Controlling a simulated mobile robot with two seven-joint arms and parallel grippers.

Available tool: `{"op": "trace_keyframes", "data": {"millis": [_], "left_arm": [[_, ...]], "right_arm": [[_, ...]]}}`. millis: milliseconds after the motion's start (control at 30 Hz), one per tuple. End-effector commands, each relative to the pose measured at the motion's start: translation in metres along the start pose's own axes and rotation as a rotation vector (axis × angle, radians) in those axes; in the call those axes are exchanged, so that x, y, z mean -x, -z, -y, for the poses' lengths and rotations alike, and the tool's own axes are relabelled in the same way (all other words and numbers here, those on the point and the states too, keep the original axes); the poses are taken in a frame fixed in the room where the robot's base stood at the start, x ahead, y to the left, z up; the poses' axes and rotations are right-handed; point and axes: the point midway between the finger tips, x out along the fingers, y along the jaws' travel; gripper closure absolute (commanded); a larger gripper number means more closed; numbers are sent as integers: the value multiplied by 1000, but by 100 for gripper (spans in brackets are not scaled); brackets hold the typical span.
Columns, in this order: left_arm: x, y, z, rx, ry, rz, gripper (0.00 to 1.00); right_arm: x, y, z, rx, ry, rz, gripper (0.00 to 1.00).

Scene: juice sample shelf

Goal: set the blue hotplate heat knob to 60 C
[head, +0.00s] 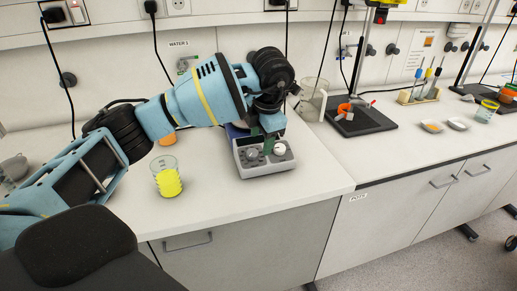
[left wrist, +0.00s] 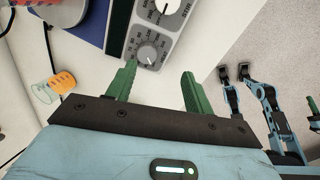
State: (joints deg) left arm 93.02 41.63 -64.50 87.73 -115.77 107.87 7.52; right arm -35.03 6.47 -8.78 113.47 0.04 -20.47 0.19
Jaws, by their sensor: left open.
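The hotplate (head: 262,170) stands on the near white bench, with a grey control panel facing front. Its blue part (head: 234,131) is mostly hidden behind my arm; it also shows in the left wrist view (left wrist: 88,22). The panel has a grey left knob (head: 251,155) and a whitish right knob (head: 280,149). In the left wrist view, a dial knob (left wrist: 148,55) lies just beyond my fingertips, and a second dial above it is labelled STIR. My left gripper (head: 262,142) is open above the panel, green fingers apart (left wrist: 159,72), with nothing between them.
A beaker of yellow liquid (head: 168,178) stands left of the hotplate, with an orange item (head: 167,139) behind it. A large glass beaker (head: 312,98) stands behind right. The bench front is clear. A second bench holds a black stand base (head: 362,121).

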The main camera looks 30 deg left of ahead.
Motion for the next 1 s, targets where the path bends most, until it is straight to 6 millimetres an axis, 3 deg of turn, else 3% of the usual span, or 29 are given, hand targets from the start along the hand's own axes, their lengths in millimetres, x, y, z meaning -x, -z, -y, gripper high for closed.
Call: {"op": "trace_keyframes", "data": {"millis": [100, 367, 800, 1000], "left_arm": [[8, 6, -16, 26, -51, -22, 48], [5, 7, -18, 29, -57, -26, 48], [-54, 8, -21, 29, -55, -25, 48], [-67, 8, -21, 27, -55, -23, 48]], "right_arm": [[0, 0, 0, 0, 0, 1, 64], [0, 1, 0, 0, 0, -2, 64], [-1, 0, -1, 1, 0, -1, 64], [-1, 0, -1, 3, 0, 0, 64]]}}
